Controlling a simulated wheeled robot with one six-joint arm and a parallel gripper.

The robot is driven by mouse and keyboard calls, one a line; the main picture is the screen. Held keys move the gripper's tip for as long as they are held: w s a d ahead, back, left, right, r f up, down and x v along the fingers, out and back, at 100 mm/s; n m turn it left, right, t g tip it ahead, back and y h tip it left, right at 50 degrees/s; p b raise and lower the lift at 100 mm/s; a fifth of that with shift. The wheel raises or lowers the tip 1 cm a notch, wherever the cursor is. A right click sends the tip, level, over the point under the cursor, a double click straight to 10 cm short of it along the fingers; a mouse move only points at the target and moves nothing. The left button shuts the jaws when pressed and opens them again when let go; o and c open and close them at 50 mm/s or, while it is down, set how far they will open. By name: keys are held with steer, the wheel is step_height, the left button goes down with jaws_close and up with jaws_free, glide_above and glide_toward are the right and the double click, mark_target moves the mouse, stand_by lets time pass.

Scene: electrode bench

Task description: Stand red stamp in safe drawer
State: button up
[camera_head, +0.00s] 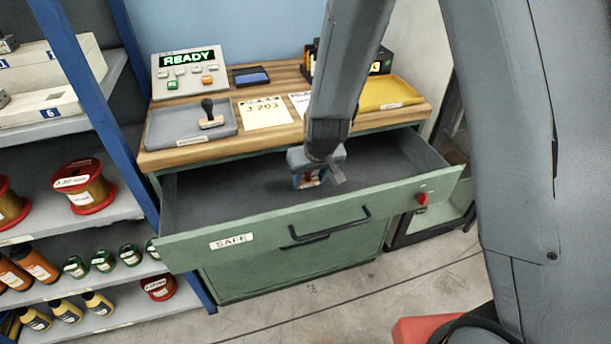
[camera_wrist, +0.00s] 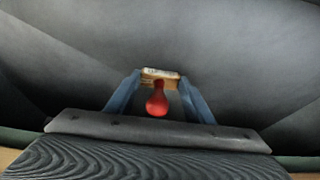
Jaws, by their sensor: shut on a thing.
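The safe drawer (camera_head: 237,241), green with a dark inside and a "SAFE" label, is pulled open below the wooden bench top. My gripper (camera_head: 310,180) is inside the drawer opening, pointing down near its middle. In the wrist view my gripper (camera_wrist: 159,88) has its blue fingers shut on the red stamp (camera_wrist: 157,103). The stamp has a red knob handle and a wooden base with a pale label at its far edge. The dark drawer floor (camera_wrist: 160,40) lies behind it. I cannot tell whether the stamp's base touches the floor. In the head view the stamp is mostly hidden by my gripper.
A black-handled stamp (camera_head: 209,115) stands on a grey tray (camera_head: 165,130) on the bench top. A yellow tray (camera_head: 390,93), a note (camera_head: 264,113) and a READY panel (camera_head: 188,72) are also there. A shelf (camera_head: 118,212) with spools and bottles stands left.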

mark_target(306, 174)
steer(key=w+p, duration=0.1)
steer(key=w+a+p, duration=0.1)
steer(key=w, duration=0.1)
steer(key=shift+r+p, duration=0.15)
steer(key=shift+p, duration=0.2)
steer(key=shift+f+b, duration=0.7)
steer(key=shift+f, duration=0.05)
steer(key=shift+f, duration=0.15)
steer(key=o, duration=1)
steer(key=p+v, duration=0.8)
steer(key=v, duration=0.4)
steer(key=s+d+r+m+g, duration=0.1)
steer(key=s+d+r, duration=0.2)
steer(key=s+d, duration=0.2)
steer(key=s+d+r+m+g, duration=0.1)
steer(key=s+d+r, duration=0.3)
steer(key=s, duration=0.3)
steer(key=s+d+r+m+g+h, duration=0.1)
steer(key=s+d+r, duration=0.3)
steer(key=s+d, duration=0.3)
steer(key=shift+d+r, duration=0.1)
steer(key=shift+r, duration=0.15)
